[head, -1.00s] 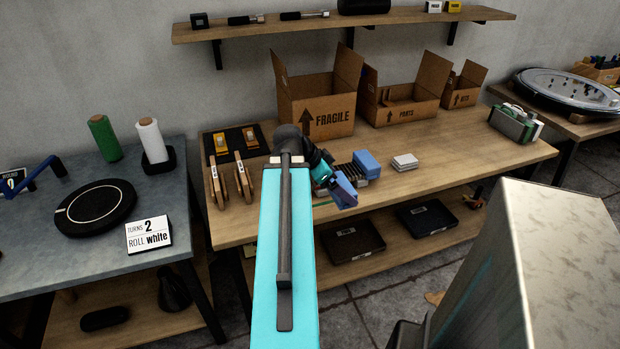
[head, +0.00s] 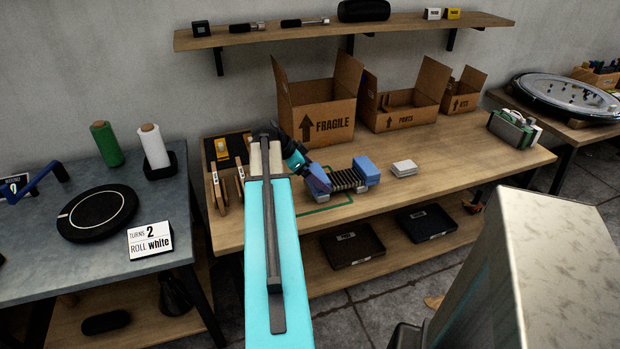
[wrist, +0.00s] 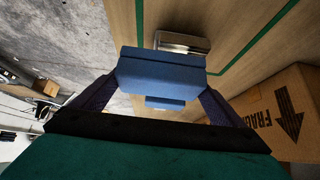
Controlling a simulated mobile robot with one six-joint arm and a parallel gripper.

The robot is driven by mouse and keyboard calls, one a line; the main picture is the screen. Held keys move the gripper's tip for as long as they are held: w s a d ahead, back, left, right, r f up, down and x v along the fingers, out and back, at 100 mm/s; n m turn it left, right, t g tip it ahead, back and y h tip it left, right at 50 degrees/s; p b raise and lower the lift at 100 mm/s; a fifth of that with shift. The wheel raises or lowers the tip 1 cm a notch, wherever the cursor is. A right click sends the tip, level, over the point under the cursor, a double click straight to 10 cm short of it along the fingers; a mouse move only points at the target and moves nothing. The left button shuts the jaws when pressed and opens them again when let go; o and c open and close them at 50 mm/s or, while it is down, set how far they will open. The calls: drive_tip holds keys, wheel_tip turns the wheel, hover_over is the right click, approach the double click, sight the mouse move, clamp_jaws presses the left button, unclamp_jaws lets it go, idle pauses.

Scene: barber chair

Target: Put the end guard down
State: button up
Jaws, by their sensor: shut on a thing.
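The end guard, a blue block (wrist: 160,72), sits between the two dark fingers of my gripper (wrist: 162,82) in the wrist view, and the gripper is shut on it. In the head view my gripper (head: 317,178) is low over the wooden bench, at the left end of a dark ribbed stack (head: 347,180). The fingers and arm partly hide the guard there. I cannot tell whether it touches the bench or the stack. A second blue block (head: 367,170) stands at the stack's right end.
A green outline (head: 325,208) marks the wooden bench (head: 440,165) below the gripper. A pale block (head: 404,169) lies right of the stack. Wooden clamp-like pieces (head: 214,190) stand left of my arm. The FRAGILE box (head: 318,105) stands close behind.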

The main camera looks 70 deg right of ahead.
sight(310, 168)
drive_tip(key=shift+w+d+f, duration=0.1)
drive_tip(key=shift+w+d, duration=0.4)
drive_tip(key=shift+w, duration=0.25)
drive_tip(key=shift+w+d+f, duration=0.1)
drive_tip(key=shift+w+d, duration=0.35)
drive_tip(key=shift+w, duration=0.25)
drive_tip(key=shift+f+p, duration=0.6)
drive_tip(key=shift+f, duration=1.1)
drive_tip(key=shift+f, duration=0.2)
drive_tip(key=o, duration=0.8)
drive_tip(key=shift+r, duration=0.3)
drive_tip(key=b+v, duration=0.1)
drive_tip(key=v, duration=1)
drive_tip(key=shift+w+a+r, duration=0.2)
drive_tip(key=shift+r, duration=0.15)
